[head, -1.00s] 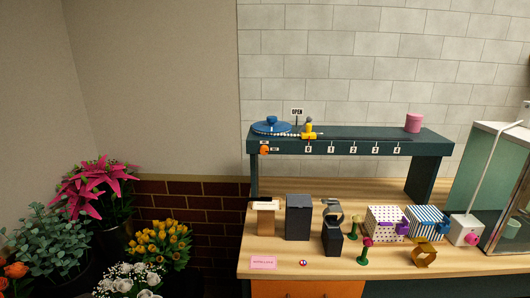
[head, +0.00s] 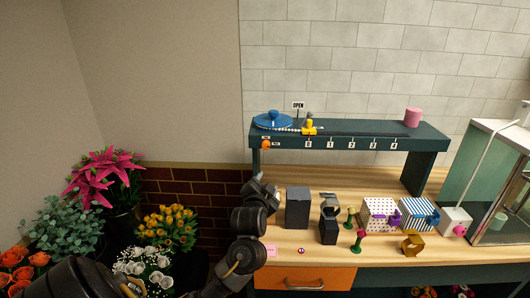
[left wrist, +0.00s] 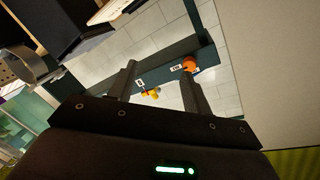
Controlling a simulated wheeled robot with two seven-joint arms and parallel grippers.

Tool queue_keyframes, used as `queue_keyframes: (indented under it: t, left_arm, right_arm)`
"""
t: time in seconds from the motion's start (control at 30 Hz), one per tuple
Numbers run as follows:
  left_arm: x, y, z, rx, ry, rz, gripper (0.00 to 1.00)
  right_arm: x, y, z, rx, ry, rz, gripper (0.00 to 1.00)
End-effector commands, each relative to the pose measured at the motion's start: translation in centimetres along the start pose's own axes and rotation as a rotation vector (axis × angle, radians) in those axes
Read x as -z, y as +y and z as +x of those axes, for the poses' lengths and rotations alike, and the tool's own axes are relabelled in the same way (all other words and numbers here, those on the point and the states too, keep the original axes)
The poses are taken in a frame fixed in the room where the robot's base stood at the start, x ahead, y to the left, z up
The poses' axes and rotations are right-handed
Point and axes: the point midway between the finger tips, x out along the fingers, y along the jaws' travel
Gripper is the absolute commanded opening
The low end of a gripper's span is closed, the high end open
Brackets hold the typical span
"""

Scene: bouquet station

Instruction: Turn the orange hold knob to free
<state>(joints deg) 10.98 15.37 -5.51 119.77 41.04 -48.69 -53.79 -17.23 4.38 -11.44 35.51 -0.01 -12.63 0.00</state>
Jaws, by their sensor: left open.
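The orange hold knob (head: 266,144) sits on the front face of the dark teal raised shelf (head: 430,131), near its left end. Small white labels are beside it, too small to read surely. My left gripper (head: 258,181) is below the knob in the head view, in front of the shelf's left leg. In the left wrist view my left gripper (left wrist: 160,68) is open and empty. The knob (left wrist: 190,64) shows there near the tip of the right-hand finger, apparently beyond it; I cannot tell the gap. My right gripper is not in view.
On the shelf are a blue disc (head: 273,122), a yellow piece (head: 309,129) and a pink cylinder (head: 412,117). A dark box (head: 298,208), a watch stand (head: 329,226) and patterned boxes (head: 380,214) stand on the wooden counter. Flowers (head: 166,227) fill the lower left.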

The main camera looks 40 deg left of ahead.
Motion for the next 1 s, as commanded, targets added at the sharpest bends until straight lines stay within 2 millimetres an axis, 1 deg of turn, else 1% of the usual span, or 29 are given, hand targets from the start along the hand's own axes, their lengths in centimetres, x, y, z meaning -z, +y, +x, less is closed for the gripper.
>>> queue_keyframes:
  t: [0.03, 0.1, 0.2, 0.37, 0.47, 0.57, 0.8, 0.9, 1.0]
  left_arm:
    - [1.3, -2.2, 0.6, 0.058, 0.016, 0.009, 0.49]
    - [2.2, -4.2, 1.1, 0.115, 0.026, 0.023, 0.49]
    - [2.7, -5.5, 1.3, 0.153, 0.03, 0.032, 0.49]
    - [2.8, -5.8, 1.5, 0.161, 0.031, 0.036, 0.49]
    - [2.9, -5.9, 2.3, 0.161, 0.03, 0.038, 0.49]
    - [2.9, -6.2, 3.9, 0.16, 0.029, 0.041, 0.49]
    - [3.2, -6.9, 8.3, 0.159, 0.029, 0.038, 0.49]
    - [3.2, -7.2, 9.9, 0.159, 0.029, 0.037, 0.49]
    - [3.2, -7.3, 11.0, 0.159, 0.029, 0.036, 0.49]
  right_arm:
    - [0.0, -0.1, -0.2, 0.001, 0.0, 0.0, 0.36]
    - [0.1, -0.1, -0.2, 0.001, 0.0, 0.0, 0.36]
    - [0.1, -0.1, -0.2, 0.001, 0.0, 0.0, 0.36]
    - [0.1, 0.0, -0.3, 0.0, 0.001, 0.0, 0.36]
    - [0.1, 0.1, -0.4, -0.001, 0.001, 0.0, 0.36]
    - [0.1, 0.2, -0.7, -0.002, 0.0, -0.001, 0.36]
    - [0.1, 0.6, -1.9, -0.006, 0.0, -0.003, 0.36]
    - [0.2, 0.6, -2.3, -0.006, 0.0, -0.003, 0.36]
    - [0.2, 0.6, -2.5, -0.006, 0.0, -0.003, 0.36]
